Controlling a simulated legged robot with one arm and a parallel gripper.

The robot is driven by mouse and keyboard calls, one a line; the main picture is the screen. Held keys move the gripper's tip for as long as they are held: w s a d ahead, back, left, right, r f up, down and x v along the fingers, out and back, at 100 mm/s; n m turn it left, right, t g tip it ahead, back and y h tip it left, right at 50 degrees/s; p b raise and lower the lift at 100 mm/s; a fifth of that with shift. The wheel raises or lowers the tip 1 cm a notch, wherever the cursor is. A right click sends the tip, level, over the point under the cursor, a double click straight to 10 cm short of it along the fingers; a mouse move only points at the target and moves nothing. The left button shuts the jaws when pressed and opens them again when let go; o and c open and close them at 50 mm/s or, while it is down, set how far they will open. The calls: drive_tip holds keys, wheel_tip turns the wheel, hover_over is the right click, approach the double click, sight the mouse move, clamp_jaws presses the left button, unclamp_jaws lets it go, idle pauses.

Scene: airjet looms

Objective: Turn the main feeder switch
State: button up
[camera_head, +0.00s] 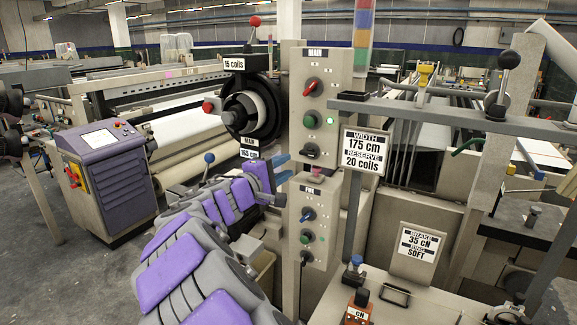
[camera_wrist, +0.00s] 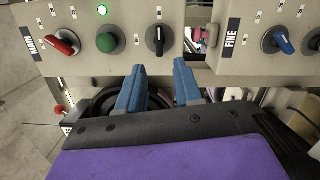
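The panel labelled MAIN (camera_head: 335,80) stands upright at the middle of the head view. It carries a red rotary switch (camera_head: 313,87) at the top, a green button (camera_head: 311,119) beside a lit green lamp, and a black rotary knob (camera_head: 310,151) at the bottom. In the wrist view the red switch (camera_wrist: 63,43) is turned at a slant, and the black knob (camera_wrist: 158,40) points straight across the panel. My gripper (camera_head: 284,168) has blue fingers held apart with nothing between them. In the wrist view the gripper (camera_wrist: 160,66) is just below the black knob, apparently not touching it.
A second panel, seemingly labelled FINE (camera_wrist: 230,40), sits below MAIN, with a blue switch (camera_head: 307,214). A black coil holder (camera_head: 252,110) is left of MAIN. A sign post (camera_head: 365,150) and a grey beam (camera_head: 430,112) stand right.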

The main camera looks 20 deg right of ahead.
sight(307, 154)
drive_tip(key=x, duration=0.8)
drive_tip(key=shift+s+d+p, duration=0.1)
drive_tip(key=shift+p, duration=0.2)
drive_tip(key=shift+s+d, duration=0.1)
drive_tip(key=shift+c, duration=0.2)
drive_tip(key=shift+r, duration=0.1)
clamp_jaws()
